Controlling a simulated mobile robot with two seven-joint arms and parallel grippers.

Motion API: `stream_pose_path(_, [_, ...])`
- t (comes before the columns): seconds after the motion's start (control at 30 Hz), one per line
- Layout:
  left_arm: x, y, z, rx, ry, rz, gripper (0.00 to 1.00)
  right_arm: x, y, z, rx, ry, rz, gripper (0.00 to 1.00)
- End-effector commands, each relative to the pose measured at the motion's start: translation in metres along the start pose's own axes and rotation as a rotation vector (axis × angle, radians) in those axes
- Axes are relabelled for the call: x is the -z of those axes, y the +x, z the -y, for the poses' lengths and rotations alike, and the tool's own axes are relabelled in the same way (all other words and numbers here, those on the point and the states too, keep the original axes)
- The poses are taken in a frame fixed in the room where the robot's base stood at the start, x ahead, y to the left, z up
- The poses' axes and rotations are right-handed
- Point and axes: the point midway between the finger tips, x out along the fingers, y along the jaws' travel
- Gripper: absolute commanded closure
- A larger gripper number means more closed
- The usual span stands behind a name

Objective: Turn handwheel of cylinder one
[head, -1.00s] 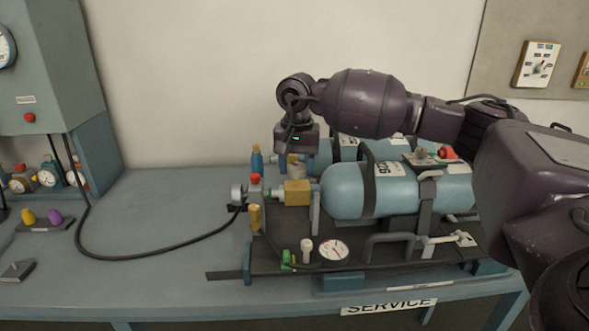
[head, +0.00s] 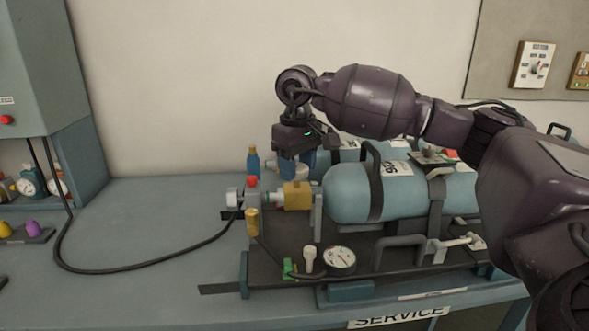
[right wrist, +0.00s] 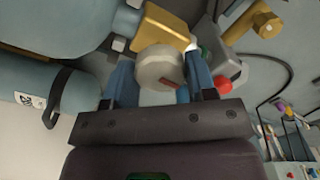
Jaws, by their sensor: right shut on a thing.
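The front blue cylinder (head: 350,195) lies on its side on a dark rack, with a brass valve block (head: 297,196) at its left end. A pale round handwheel (right wrist: 160,68) sits on the brass block. My right gripper (head: 297,168) comes down over the block from above. In the right wrist view my right gripper (right wrist: 160,85) has its blue fingers on either side of the handwheel, shut on it. In the head view the fingers hide most of the wheel. A second cylinder (head: 375,154) lies behind, partly covered by my arm. My left gripper is not in view.
A pressure gauge (head: 341,259) and a green fitting (head: 289,268) are at the rack's front. A black hose (head: 150,268) runs left from a connector with a red knob (head: 252,182). A blue bottle-shaped part (head: 253,162) stands behind.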

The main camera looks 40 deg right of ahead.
Motion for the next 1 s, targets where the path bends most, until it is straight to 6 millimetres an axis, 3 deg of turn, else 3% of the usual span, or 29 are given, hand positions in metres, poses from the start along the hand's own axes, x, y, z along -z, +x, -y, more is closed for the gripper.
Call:
stream_pose_path(0.3, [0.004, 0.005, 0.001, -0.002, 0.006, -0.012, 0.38, 0.001, 0.000, 0.000, -0.001, -0.100, -0.003, 0.72])
stream_pose_path(0.77, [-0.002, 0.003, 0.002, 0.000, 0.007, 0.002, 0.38, 0.001, -0.002, 0.000, -0.001, -0.114, -0.005, 0.72])
stream_pose_path(0.8, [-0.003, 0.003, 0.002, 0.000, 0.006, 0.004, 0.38, 0.001, -0.002, 0.000, -0.001, -0.114, -0.005, 0.47])
stream_pose_path(0.97, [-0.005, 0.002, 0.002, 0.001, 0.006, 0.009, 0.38, 0.000, -0.001, 0.000, 0.000, -0.113, -0.004, 0.23])
stream_pose_path(1.0, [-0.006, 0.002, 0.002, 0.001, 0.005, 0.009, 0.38, 0.000, -0.001, 0.000, 0.000, -0.113, -0.003, 0.23])
